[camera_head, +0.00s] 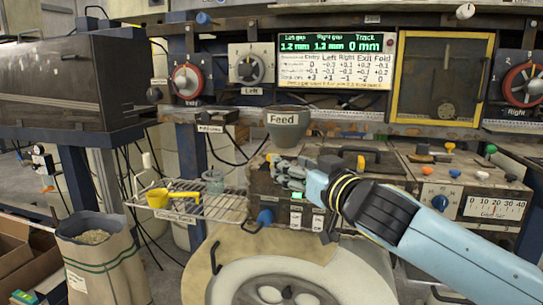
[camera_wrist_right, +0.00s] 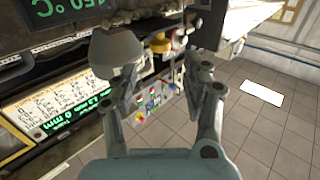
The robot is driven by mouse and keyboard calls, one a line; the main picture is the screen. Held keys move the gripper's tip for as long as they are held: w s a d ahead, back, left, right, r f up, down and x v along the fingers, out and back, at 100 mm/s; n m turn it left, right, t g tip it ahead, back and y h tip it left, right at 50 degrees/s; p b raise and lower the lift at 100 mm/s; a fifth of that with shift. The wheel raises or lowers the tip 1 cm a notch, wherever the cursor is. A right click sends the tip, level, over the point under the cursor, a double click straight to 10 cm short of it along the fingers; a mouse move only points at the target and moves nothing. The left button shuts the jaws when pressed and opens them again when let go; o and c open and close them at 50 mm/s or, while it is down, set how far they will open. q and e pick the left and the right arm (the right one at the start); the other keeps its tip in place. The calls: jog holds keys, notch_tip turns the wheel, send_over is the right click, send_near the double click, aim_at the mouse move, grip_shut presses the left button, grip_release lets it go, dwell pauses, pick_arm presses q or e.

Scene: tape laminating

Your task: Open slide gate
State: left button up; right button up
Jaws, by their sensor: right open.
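A grey hopper labelled "Feed" (camera_head: 283,127) stands on the worn metal machine block (camera_head: 262,188) in the middle of the head view. A grey cup shape, apparently this hopper, shows in the right wrist view (camera_wrist_right: 118,48), beside a finger. I cannot make out a slide gate for certain; the area just below the hopper is partly hidden by my gripper. My right gripper (camera_head: 278,170) is in front of the block, just below the hopper, fingers pointing left. It is open and empty in the wrist view (camera_wrist_right: 160,80). My left gripper is not in view.
A wire rack (camera_head: 190,207) left of the block holds a yellow scoop (camera_head: 160,198) and a grey container (camera_head: 213,182). A black handle (camera_head: 358,152) is behind my right arm. A round white drum cover (camera_head: 300,280) lies below. A paper sack (camera_head: 100,265) stands lower left.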

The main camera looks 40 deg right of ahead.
jog(key=w, duration=0.2)
jog(key=w+p, duration=0.1)
jog(key=w, duration=0.3)
jog(key=shift+w+d+r+p, duration=0.1)
jog(key=shift+w+d+p, duration=0.15)
jog(key=shift+w+p, duration=0.1)
jog(key=shift+w, duration=0.65)
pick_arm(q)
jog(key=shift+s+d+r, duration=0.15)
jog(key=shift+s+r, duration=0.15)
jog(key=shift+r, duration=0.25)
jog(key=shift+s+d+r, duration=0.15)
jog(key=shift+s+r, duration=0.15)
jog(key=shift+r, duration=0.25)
